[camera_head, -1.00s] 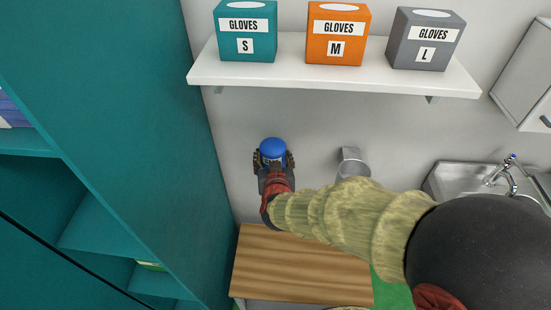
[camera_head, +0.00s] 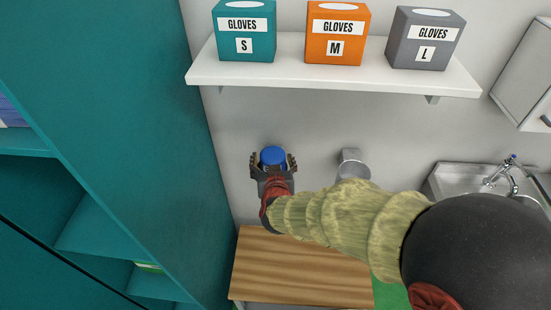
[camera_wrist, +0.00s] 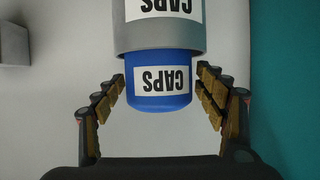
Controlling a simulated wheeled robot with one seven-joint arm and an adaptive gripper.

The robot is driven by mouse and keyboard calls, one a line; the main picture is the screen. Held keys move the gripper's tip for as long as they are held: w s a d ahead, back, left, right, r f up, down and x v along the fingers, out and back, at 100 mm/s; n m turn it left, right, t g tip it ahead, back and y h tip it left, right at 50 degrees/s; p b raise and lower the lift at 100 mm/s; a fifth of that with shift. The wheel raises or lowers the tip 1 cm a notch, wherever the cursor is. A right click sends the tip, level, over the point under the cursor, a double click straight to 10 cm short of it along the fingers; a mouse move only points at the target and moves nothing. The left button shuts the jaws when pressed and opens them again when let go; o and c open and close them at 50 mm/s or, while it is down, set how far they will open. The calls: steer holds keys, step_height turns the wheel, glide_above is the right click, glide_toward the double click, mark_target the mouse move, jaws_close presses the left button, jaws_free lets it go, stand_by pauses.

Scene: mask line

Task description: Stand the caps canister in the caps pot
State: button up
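The blue caps canister (camera_head: 272,155) is by the wall, between the fingers of my gripper (camera_head: 272,161). In the wrist view the canister (camera_wrist: 160,98) shows an upside-down CAPS label, and one end is inside the grey caps pot (camera_wrist: 218,38), which has its own CAPS label. The canister looks in line with the pot; its far end is hidden inside. My gripper (camera_wrist: 160,73) is open, one finger on each side of the canister, with visible gaps. In the head view my gripper hides the pot.
Another grey wall pot (camera_head: 352,162) is to the right. A white shelf (camera_head: 330,80) with glove boxes is above. A teal cabinet (camera_head: 130,110) stands close on the left. A wooden surface (camera_head: 300,270) lies below, and a sink (camera_head: 450,180) is at right.

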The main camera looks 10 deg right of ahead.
steer(key=shift+o, duration=0.3)
steer(key=shift+r, duration=0.2)
steer(key=s+a+r+n+g+y+p, duration=0.1)
steer(key=s+r+y+p, duration=0.15)
steer(key=s+r, duration=0.35)
steer(key=s+a+r+g+y+p, duration=0.1)
steer(key=s+r+g+p, duration=0.15)
steer(key=s+r, duration=0.4)
steer(key=s+d+r+g+h, duration=0.1)
steer(key=s+d+r+g, duration=0.1)
steer(key=s+d, duration=0.5)
steer(key=s+d+r+g+h, duration=0.2)
steer(key=s+d, duration=0.5)
steer(key=s, duration=0.2)
steer(key=shift+s+d+r+m, duration=0.15)
steer(key=shift+s+r+m, duration=0.15)
steer(key=shift+r, duration=0.05)
steer(key=shift+g, duration=0.25)
steer(key=shift+c, duration=0.4)
